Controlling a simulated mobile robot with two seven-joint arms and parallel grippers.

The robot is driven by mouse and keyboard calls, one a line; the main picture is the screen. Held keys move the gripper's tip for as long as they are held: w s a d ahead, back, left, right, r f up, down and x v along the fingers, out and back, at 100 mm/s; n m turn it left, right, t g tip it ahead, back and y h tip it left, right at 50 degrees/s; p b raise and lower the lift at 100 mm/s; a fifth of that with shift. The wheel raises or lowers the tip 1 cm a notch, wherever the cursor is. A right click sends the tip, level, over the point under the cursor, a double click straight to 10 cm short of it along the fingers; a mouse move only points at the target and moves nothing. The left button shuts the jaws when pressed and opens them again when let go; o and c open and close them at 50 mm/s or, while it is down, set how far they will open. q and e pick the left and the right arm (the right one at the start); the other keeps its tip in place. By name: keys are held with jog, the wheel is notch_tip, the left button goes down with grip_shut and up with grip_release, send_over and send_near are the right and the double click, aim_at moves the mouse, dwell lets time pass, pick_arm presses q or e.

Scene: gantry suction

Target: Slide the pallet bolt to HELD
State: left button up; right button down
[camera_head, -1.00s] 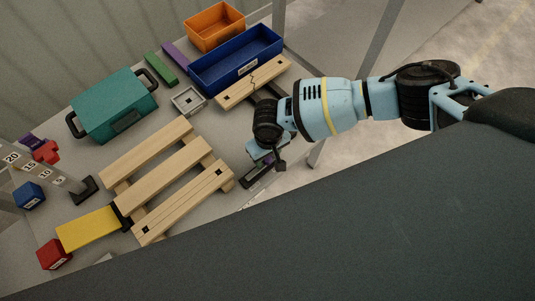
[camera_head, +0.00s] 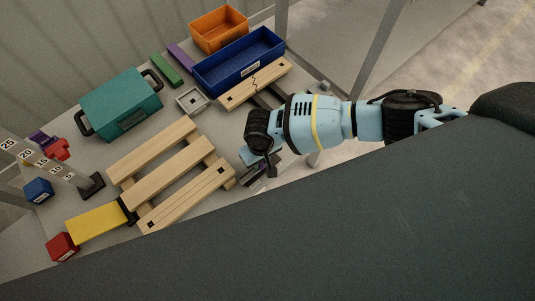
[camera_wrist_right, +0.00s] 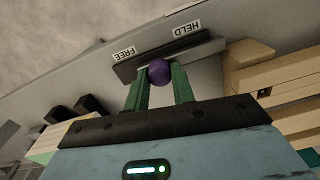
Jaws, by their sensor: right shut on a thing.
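The pallet bolt's purple round knob (camera_wrist_right: 160,71) shows in the right wrist view between the green fingers of my right gripper (camera_wrist_right: 162,80), which is shut on it. The knob stands in front of a dark rail (camera_wrist_right: 130,70) with a FREE label (camera_wrist_right: 124,53) at its left and a HELD label (camera_wrist_right: 187,29) at its right. The knob lies between the two labels. In the head view my right gripper (camera_head: 262,167) covers most of the bolt beside the wooden pallet's right corner (camera_head: 222,180). My left gripper is not in view.
A yellow block (camera_head: 97,224) and a red cube (camera_head: 62,246) lie left of the pallet. A teal case (camera_head: 120,103), a blue bin (camera_head: 240,62) and an orange bin (camera_head: 218,28) stand at the back. The table's front edge is close to the bolt.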

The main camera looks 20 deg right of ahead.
jog(key=shift+a+r+p, duration=0.2)
jog(key=shift+a+p, duration=0.3)
jog(key=shift+a+r+p, duration=0.2)
jog(key=shift+a+p, duration=0.25)
jog(key=shift+s+a+f, duration=0.1)
jog(key=shift+a+f, duration=0.05)
jog(key=shift+a, duration=0.05)
jog(key=shift+s+a, duration=0.1)
jog(key=c, duration=1.2)
grip_release()
jog(key=shift+f, duration=0.1)
jog(key=shift+o, duration=0.2)
jog(key=shift+s, duration=0.1)
jog(key=shift+f, duration=0.1)
